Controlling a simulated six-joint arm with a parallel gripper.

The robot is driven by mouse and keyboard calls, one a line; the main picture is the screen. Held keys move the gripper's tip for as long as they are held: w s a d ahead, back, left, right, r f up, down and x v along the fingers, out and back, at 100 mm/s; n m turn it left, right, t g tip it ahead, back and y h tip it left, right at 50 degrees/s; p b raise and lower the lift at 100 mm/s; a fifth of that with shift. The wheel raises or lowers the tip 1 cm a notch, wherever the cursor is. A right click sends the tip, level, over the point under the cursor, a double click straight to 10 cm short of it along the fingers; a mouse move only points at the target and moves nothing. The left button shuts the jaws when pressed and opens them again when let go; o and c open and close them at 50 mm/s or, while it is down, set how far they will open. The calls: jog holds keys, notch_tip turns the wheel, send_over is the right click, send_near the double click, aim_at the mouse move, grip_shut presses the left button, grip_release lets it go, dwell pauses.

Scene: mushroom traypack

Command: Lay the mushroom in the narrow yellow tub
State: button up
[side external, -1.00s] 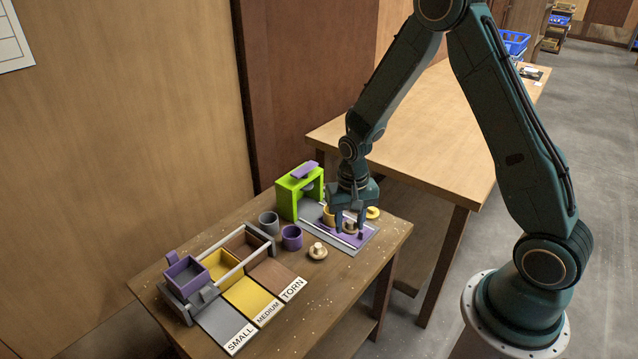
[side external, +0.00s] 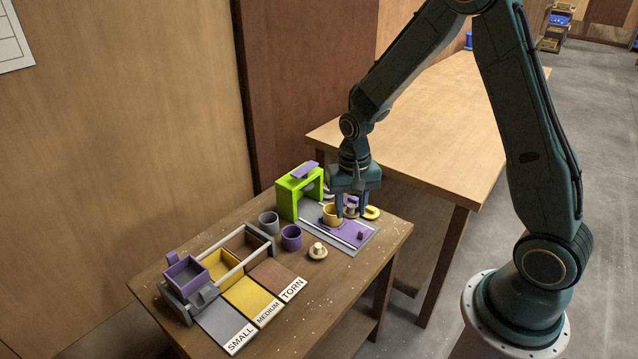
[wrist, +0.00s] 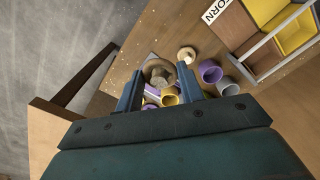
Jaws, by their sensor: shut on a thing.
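My gripper (side external: 352,213) is shut on a brown mushroom (wrist: 158,71) and holds it above the purple mat. In the wrist view the mushroom sits between the two fingertips (wrist: 157,82); in the side view the fingers largely hide it. A second, pale mushroom (side external: 317,251) lies on the table in front of the purple tub.
A purple tub (side external: 292,237) and a grey tub (side external: 269,222) stand left of the mat. A green frame (side external: 287,201) rises behind. A railed rack with a yellow tray (side external: 222,268) and labelled plates is at left.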

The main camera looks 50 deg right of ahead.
jog(key=w+d+f, duration=0.9)
jog(key=w+d, duration=0.4)
jog(key=w, duration=0.1)
jog(key=shift+f, duration=0.2)
jog(key=shift+f, duration=0.3)
